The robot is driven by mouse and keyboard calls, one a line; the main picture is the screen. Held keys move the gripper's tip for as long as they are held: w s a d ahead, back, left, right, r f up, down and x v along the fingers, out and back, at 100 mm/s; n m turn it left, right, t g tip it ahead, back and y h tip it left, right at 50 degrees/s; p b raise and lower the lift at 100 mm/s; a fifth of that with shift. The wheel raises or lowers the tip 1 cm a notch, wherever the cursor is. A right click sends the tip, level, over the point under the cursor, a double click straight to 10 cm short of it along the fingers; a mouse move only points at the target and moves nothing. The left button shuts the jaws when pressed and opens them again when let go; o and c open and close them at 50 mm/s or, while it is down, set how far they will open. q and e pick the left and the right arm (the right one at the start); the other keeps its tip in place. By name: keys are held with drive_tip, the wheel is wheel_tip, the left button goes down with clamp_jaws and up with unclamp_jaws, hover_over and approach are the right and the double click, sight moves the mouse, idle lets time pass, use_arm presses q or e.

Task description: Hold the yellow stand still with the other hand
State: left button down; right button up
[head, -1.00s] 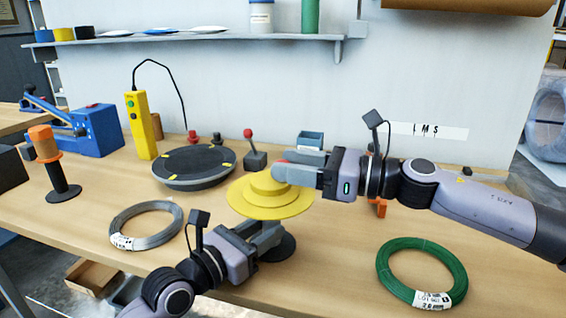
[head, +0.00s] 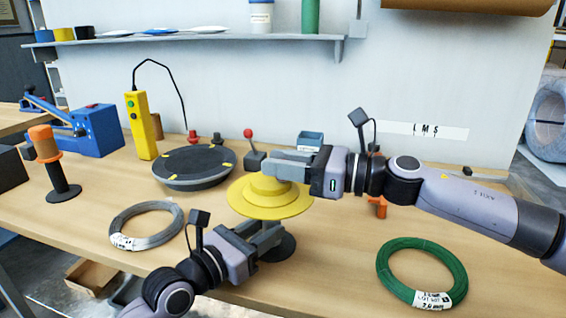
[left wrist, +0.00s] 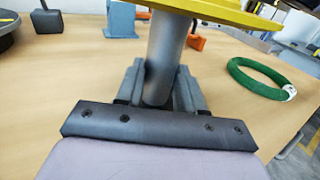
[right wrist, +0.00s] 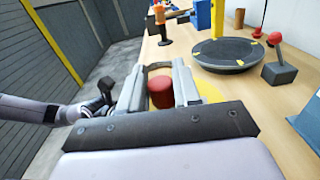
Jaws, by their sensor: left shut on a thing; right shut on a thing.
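The yellow stand (head: 245,204), a wide disc with a stepped hub, stands on the bench on a dark round base (head: 282,247). Its underside shows at the top of the left wrist view (left wrist: 228,10). My left gripper (head: 270,236) is below the disc, shut on the stand's grey post (left wrist: 166,50). My right gripper (head: 272,164) is at the top of the hub, shut on a red knob (right wrist: 161,92). In the head view the right fingers hide the knob.
A grey wire coil (head: 147,226) lies left of the stand and a green coil (head: 420,274) lies right. A dark turntable (head: 195,165) is behind left, with a small red-knobbed lever box (head: 256,160) near it. The bench between the stand and green coil is clear.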

drive_tip(key=shift+n+g, duration=0.3)
drive_tip(key=shift+g, duration=0.2)
drive_tip(key=shift+w+r+n+g+y, duration=0.15)
drive_tip(key=shift+n+g, duration=1.35)
drive_tip(key=shift+g, duration=0.8)
drive_tip(key=shift+f+n+g+y, duration=0.15)
drive_tip(key=shift+n+g, duration=1.35)
drive_tip(key=shift+g, duration=0.8)
drive_tip(key=shift+n+g, duration=0.5)
drive_tip(key=shift+g, duration=0.4)
drive_tip(key=o, duration=0.9)
drive_tip(key=shift+o, duration=0.2)
wheel_tip(320, 180, up, 10)
drive_tip(key=shift+r, duration=0.1)
